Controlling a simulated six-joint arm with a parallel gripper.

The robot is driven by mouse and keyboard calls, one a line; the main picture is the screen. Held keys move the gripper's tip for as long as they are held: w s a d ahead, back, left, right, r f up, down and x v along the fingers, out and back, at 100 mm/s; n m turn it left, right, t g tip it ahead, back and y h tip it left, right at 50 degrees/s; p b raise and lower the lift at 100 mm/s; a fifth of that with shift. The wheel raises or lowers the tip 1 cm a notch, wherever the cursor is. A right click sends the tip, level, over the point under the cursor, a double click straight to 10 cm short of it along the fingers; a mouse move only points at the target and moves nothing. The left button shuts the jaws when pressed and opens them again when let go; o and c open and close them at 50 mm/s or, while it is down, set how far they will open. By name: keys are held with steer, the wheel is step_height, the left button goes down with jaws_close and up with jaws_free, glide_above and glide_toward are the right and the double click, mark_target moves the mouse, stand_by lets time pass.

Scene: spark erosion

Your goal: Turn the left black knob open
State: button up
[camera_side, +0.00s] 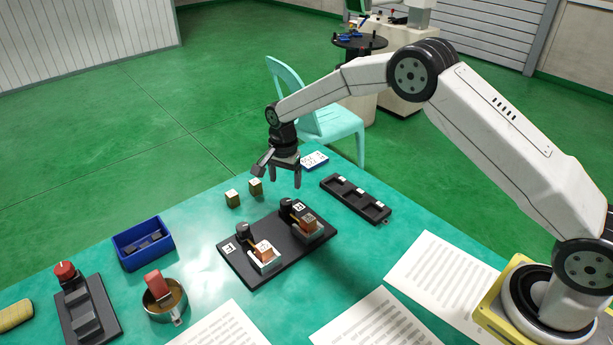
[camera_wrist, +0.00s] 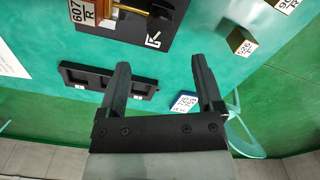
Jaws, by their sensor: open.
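A black base plate (camera_side: 277,246) lies on the green table with two small fixtures, each holding a copper-coloured block. The left black knob (camera_side: 243,231) stands behind the left block, near a white label. The right black knob (camera_side: 287,204) stands behind the right block. My gripper (camera_side: 285,180) is open and empty, pointing down above the table behind the right knob, apart from both knobs. In the wrist view, my gripper (camera_wrist: 160,65) shows two spread fingers with nothing between them. Part of the plate (camera_wrist: 125,25) shows at that view's top edge; I cannot tell the knobs apart there.
A black slotted rack (camera_side: 355,198) lies right of the plate, with a blue-white labelled block (camera_side: 315,160) behind it. Two small brass cubes (camera_side: 232,198) sit behind the plate. A blue bin (camera_side: 143,243), a metal cup (camera_side: 165,300) and a red-knobbed black device (camera_side: 85,310) stand left. Papers lie in front.

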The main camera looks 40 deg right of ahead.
mark_target(286, 201)
steer(key=shift+f, duration=0.15)
steer(key=shift+f, duration=3.7)
jaws_close()
